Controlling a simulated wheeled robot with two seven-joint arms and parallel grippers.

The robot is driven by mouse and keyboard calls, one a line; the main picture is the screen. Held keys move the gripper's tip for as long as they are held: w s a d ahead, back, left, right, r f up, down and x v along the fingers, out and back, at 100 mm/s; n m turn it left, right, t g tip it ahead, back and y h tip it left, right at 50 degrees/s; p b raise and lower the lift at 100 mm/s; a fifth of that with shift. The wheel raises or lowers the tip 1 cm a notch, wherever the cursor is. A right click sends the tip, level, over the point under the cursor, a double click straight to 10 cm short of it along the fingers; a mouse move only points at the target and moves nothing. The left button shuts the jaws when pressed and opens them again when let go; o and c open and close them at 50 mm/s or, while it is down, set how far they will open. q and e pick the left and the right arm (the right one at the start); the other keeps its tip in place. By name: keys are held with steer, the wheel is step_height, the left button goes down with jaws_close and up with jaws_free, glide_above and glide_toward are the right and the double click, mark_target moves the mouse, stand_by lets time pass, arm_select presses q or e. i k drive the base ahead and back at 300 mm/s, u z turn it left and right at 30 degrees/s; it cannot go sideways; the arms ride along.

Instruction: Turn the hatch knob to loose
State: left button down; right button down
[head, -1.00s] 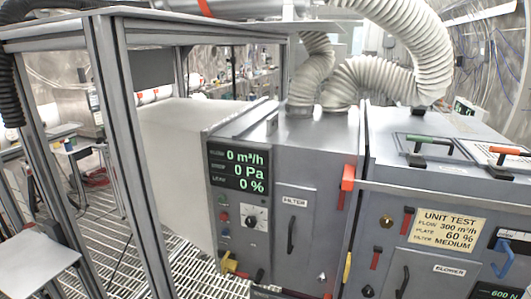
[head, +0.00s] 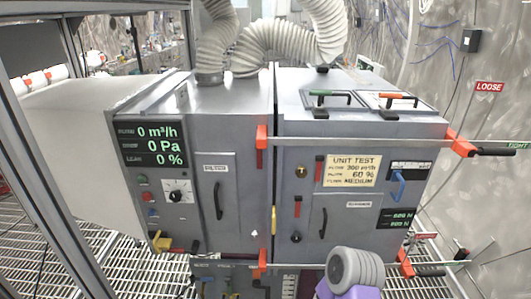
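A red LOOSE sign (head: 489,86) shows at the right, above a black handle (head: 494,152) that sticks out past an orange bracket (head: 460,143) on the cabinet's upper right corner. A green TIGHT label (head: 517,145) is near the handle's tip. A similar orange bracket (head: 405,263) with a black handle (head: 430,272) is lower down, near a small red sign (head: 426,237). No part is plainly marked as the hatch knob.
The grey cabinet (head: 290,130) fills the middle, with a display (head: 155,146) reading zeros and a UNIT TEST plate (head: 352,171). Ribbed hoses (head: 280,40) rise from its top. A metal frame (head: 50,200) stands at left. Open grating floor (head: 130,268) shows at lower left.

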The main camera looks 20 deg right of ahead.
mark_target(296, 237)
steer(key=z, duration=0.75)
steer(key=k, duration=1.05)
steer(key=z, duration=0.95)
steer(key=i, duration=0.75)
steer(key=u, duration=2.2)
